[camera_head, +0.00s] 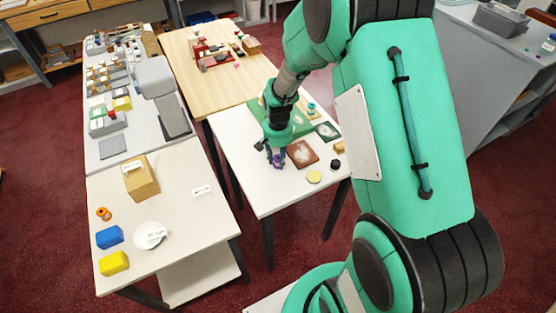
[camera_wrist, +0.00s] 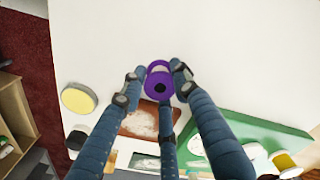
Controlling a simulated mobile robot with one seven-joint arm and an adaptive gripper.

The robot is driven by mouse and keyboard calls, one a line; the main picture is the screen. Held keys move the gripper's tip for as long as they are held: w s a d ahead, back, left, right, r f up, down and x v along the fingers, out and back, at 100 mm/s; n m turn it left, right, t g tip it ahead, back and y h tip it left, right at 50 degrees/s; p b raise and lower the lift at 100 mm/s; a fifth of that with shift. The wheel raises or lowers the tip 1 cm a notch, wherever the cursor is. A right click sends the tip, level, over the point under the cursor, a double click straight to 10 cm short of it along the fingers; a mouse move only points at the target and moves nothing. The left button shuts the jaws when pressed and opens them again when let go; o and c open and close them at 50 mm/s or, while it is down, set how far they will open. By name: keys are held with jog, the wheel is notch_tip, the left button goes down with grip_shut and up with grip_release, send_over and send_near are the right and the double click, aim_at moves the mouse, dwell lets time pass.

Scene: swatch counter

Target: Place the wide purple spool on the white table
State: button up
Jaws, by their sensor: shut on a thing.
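The wide purple spool (camera_wrist: 160,80) is pinched between the fingertips of my gripper (camera_wrist: 158,86) in the wrist view, with a dark hole showing in its face. In the head view, my gripper (camera_head: 276,155) points down over the white table (camera_head: 250,190), left of a brown-red tile. Only a little of the purple spool (camera_head: 278,161) shows there below the fingers. In the wrist view, the white table (camera_wrist: 235,60) is bare around the far side of the spool. I cannot tell whether the spool touches the table or hangs just above it.
Close by are the brown-red tile (camera_head: 302,154), a yellow disc (camera_head: 313,177), a black round piece (camera_head: 335,164) and a green board (camera_head: 262,117). The table's front left part is clear. A separate counter at left holds a cardboard box (camera_head: 141,182) and blue and yellow blocks.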

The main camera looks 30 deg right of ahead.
aim_at(278, 158)
jog(key=shift+f, duration=0.1)
jog(key=o, duration=1)
notch_tip(278, 158, up, 12)
jog(key=shift+r+p, duration=0.15)
jog(key=shift+p, duration=1.05)
